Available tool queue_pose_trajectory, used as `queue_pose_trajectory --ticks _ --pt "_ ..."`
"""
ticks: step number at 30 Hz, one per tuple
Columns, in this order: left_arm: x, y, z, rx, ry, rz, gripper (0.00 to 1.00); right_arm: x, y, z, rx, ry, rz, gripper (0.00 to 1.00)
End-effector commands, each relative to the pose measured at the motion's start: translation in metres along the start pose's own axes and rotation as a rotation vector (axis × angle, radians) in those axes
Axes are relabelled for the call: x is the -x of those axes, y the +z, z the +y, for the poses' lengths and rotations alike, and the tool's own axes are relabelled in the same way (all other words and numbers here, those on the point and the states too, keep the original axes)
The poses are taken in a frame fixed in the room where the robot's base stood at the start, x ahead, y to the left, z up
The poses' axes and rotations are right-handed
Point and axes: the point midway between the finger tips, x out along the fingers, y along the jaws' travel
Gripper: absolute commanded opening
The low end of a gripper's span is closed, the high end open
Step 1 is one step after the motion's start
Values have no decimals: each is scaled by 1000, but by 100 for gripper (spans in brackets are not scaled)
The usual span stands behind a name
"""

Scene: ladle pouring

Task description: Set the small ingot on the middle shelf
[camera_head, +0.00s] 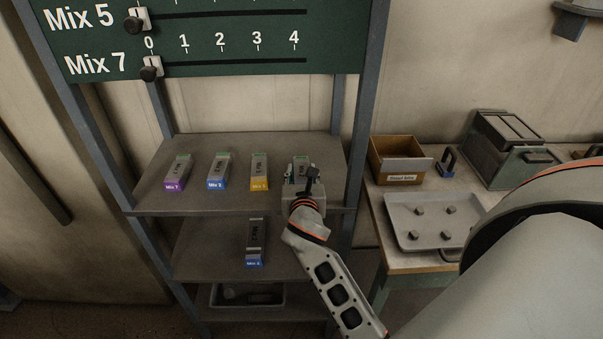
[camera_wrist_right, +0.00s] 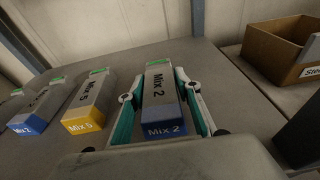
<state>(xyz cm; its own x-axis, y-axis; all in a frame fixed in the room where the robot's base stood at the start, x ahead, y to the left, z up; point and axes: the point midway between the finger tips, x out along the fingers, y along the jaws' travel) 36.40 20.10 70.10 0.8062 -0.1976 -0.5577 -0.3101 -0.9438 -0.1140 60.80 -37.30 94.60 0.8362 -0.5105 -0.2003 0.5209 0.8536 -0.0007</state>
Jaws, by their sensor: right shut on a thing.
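My right gripper (camera_head: 301,180) reaches over the right end of the upper shelf (camera_head: 235,148). It is shut on a grey ingot (camera_wrist_right: 157,82) with a blue front end marked Mix 2, one finger on each side in the right wrist view. In the head view the gripper partly hides this ingot (camera_head: 302,160). It appears to rest on or just above the board. To its left stand a yellow-ended Mix 5 ingot (camera_head: 260,172), a blue-ended ingot (camera_head: 219,171) and a purple-ended Mix 7 ingot (camera_head: 178,172). The middle shelf (camera_head: 205,245) bears another blue-ended ingot (camera_head: 256,242). My left gripper is out of view.
A grey tray (camera_head: 270,300) lies on the lowest shelf. A green board (camera_head: 215,45) with Mix 5 and Mix 7 sliders hangs above. The side table holds a cardboard box (camera_head: 398,165), a metal tray (camera_head: 400,235) and a metal case (camera_head: 500,165). Blue-grey posts (camera_head: 375,60) flank the shelves.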

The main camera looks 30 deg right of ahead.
Motion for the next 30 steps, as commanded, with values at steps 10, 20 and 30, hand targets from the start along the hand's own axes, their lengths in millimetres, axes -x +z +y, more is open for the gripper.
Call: queue_pose_trajectory --ticks 10,20,30 --pt "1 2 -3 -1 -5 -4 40 0 -2 0 0 0 0 50" --pt "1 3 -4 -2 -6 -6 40 4 0 0 0 1 1 50" --pt "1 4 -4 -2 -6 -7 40 56 -1 0 -1 1 2 50"
